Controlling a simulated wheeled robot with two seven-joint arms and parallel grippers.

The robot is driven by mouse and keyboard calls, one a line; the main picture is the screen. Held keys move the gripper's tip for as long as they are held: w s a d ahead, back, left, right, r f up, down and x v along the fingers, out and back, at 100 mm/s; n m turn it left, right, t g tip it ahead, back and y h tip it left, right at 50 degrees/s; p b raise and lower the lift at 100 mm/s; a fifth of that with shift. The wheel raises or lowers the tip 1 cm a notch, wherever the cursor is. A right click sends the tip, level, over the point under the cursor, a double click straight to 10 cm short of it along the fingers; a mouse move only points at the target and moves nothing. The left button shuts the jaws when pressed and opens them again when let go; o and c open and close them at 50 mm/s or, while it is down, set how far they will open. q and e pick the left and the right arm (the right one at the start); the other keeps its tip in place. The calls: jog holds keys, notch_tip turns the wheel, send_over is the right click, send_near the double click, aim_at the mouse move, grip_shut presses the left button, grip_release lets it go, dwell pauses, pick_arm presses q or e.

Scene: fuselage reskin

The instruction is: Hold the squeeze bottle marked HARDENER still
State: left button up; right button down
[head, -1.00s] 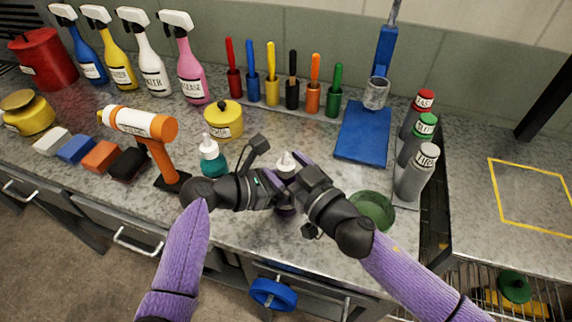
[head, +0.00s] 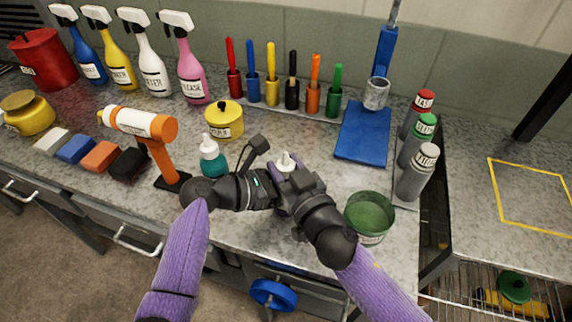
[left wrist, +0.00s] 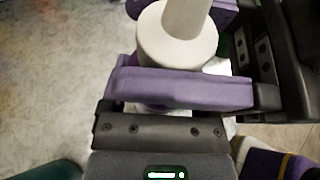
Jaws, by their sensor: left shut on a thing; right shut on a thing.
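A squeeze bottle with a white nozzle (head: 286,162) stands between my two grippers at the middle of the counter. Its marking cannot be read, and its body is mostly hidden by the grippers. My left gripper (head: 274,188) comes from the left and is shut on the bottle. In the left wrist view, purple jaws (left wrist: 185,88) lie on either side of the bottle below its white cap (left wrist: 176,45). My right gripper (head: 290,180) is at the same bottle from the right and front, also shut; its exact contact is hidden.
A teal bottle with a white nozzle (head: 212,158) stands close behind my left wrist. A green tub (head: 370,216) stands right of my right gripper. An orange and white applicator (head: 145,128) is at left. Grey bottles (head: 416,175) stand at right, behind the tub. A blue mat (head: 362,135) lies behind.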

jog(key=shift+m+t+h, duration=0.3)
jog(key=shift+m+h, duration=0.2)
jog(key=shift+h, duration=0.2)
jog(key=shift+c, duration=1.1)
grip_release()
jog(key=v, duration=1.2)
jog(key=shift+d, duration=0.1)
